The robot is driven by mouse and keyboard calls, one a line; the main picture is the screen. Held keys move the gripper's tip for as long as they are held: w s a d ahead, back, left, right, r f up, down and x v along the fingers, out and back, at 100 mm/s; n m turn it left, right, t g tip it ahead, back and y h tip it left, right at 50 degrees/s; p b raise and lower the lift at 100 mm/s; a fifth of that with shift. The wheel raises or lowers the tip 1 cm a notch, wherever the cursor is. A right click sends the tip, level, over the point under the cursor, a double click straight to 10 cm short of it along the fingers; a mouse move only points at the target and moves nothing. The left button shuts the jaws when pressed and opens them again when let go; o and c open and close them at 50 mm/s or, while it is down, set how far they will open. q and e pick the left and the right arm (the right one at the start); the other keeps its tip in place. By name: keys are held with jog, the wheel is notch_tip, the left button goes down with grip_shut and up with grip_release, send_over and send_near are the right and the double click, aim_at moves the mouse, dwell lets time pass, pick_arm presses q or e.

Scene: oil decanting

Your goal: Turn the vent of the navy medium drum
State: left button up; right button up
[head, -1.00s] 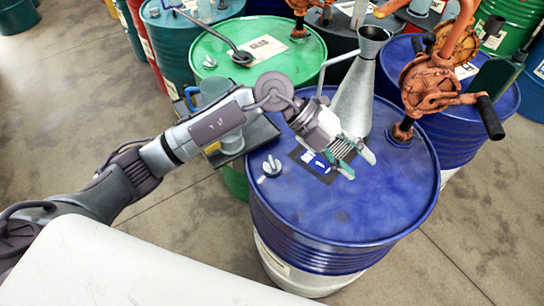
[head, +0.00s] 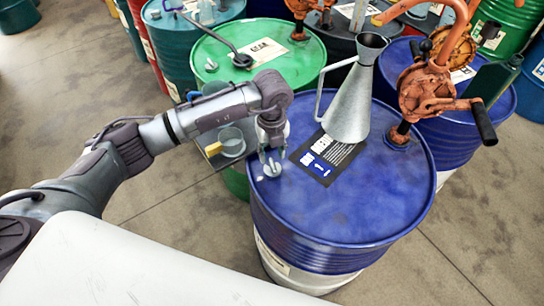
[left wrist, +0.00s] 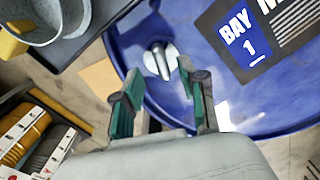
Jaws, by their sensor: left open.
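The navy drum (head: 330,215) stands upright in the middle of the head view, with a white lower band. Its vent (head: 271,168) is a small pale metal fitting with a raised tab near the left edge of the lid. The vent also shows in the left wrist view (left wrist: 160,60), just beyond my fingertips. My left gripper (head: 272,158) points down over the vent. In the left wrist view its teal-padded fingers (left wrist: 158,80) are apart, with the vent ahead between them and nothing held. I cannot tell whether a finger touches it. My right gripper is not in view.
On the same lid are a metal funnel can (head: 348,105), a black "BAY 1" label (head: 325,158) and an orange hand pump (head: 425,90) with a black crank. A green drum (head: 290,60) stands close behind.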

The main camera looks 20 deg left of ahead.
aim_at(272, 162)
pick_arm(q)
jog(key=shift+f+p, duration=0.35)
jog(key=shift+f, duration=1.8)
jog(key=shift+c, duration=0.4)
grip_shut()
